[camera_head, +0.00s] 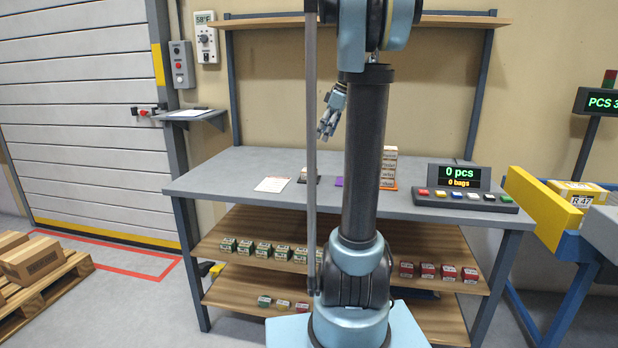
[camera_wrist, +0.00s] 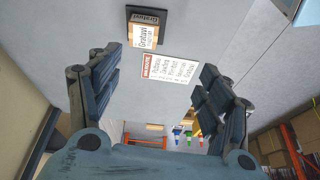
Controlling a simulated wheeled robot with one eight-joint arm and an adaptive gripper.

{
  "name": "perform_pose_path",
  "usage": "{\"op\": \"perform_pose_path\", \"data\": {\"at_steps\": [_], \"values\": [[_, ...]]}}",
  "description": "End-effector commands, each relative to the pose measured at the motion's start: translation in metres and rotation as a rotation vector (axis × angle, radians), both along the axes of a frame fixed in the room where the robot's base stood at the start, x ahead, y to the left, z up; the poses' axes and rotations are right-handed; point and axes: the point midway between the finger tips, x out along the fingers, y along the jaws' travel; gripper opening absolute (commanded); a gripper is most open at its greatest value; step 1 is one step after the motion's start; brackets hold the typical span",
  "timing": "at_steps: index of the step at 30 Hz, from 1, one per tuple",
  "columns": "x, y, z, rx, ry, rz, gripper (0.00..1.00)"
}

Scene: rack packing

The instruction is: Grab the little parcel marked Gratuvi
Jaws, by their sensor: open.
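The small parcel marked Gratuvi (camera_wrist: 145,37) is a tan box with a white label. It sits on a dark plate (camera_wrist: 163,18), also lettered Gratuvi, near the top of the wrist view. In the head view the parcel (camera_head: 304,173) shows as a small pale box on the table, partly hidden by a thin upright pole of mine. My gripper (camera_head: 328,128) hangs above the table, fingers spread and empty. In the wrist view my gripper (camera_wrist: 160,64) frames a printed list between its fingers; the parcel lies beyond the fingertips, apart from them.
The list sheet (camera_head: 272,184) lies left of the parcel on the grey table (camera_head: 225,178). A purple plate (camera_head: 340,182) and a stack of small boxes (camera_head: 388,170) stand to the right, partly behind my arm. A counter console (camera_head: 462,190) occupies the table's right end. A shelf (camera_head: 270,22) runs above.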

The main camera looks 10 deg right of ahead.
Motion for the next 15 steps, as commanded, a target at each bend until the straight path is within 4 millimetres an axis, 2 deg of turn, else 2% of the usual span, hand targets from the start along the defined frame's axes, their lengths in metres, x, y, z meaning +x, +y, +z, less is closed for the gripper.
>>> {"op": "perform_pose_path", "data": {"at_steps": [3, 8, 15], "values": [[0.019, -0.008, 0.004, 0.010, -0.020, 0.049, 0.72], [0.028, -0.011, 0.004, 0.014, -0.032, 0.077, 0.72], [0.033, 0.001, -0.027, 0.014, -0.032, 0.081, 0.72]]}}
